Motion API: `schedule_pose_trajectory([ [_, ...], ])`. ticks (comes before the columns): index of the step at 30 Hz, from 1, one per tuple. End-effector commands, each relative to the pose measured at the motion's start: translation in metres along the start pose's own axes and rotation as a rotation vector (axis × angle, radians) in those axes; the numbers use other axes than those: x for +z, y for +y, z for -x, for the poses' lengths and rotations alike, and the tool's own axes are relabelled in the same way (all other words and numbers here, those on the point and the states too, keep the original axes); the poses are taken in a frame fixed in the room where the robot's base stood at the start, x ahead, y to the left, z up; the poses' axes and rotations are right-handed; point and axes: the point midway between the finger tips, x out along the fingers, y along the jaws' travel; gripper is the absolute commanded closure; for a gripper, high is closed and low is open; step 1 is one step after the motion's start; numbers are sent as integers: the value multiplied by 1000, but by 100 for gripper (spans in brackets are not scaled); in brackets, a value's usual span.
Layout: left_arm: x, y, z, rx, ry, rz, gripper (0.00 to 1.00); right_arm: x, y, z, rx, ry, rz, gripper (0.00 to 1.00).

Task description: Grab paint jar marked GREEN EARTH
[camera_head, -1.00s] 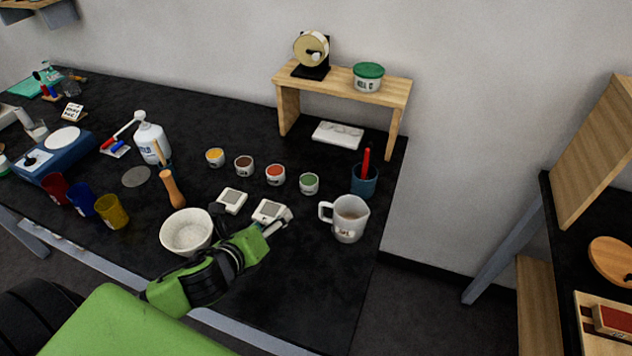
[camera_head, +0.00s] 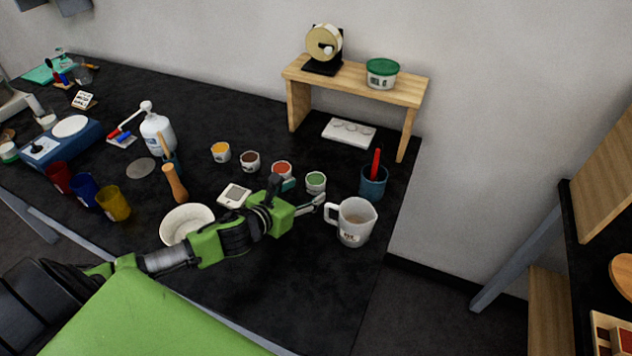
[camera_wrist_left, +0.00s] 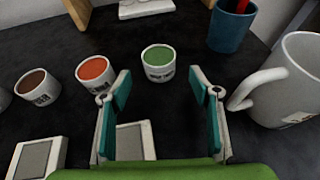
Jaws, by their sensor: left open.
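A small white jar of green paint (camera_head: 316,182) stands on the black table, last to the right in a row of paint jars. In the left wrist view the green jar (camera_wrist_left: 158,63) sits ahead of and between the fingertips, apart from them; its label is too small to read surely. My left gripper (camera_head: 303,195) is open and empty, low over the table just in front of the jar; its teal-padded fingers (camera_wrist_left: 162,88) show in the wrist view. My right gripper is not in view.
An orange-red jar (camera_wrist_left: 95,72) stands left of the green one, with a brown jar (camera_wrist_left: 38,88) beyond. A white mug (camera_head: 352,221) stands close on the right, a blue cup (camera_head: 373,183) behind it. A white bowl (camera_head: 187,222) is beside my arm. A wooden shelf (camera_head: 355,80) stands behind.

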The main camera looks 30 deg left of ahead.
Motion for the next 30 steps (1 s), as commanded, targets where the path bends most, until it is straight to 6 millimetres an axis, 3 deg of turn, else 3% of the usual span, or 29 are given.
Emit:
schedule_pose_trajectory([
  [8,2,0,-17,-1,0,2,43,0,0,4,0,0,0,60],
  [19,4,1,-59,-1,0,3,43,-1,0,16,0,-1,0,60],
  [30,3,1,-65,-2,0,1,46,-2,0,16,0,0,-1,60],
])
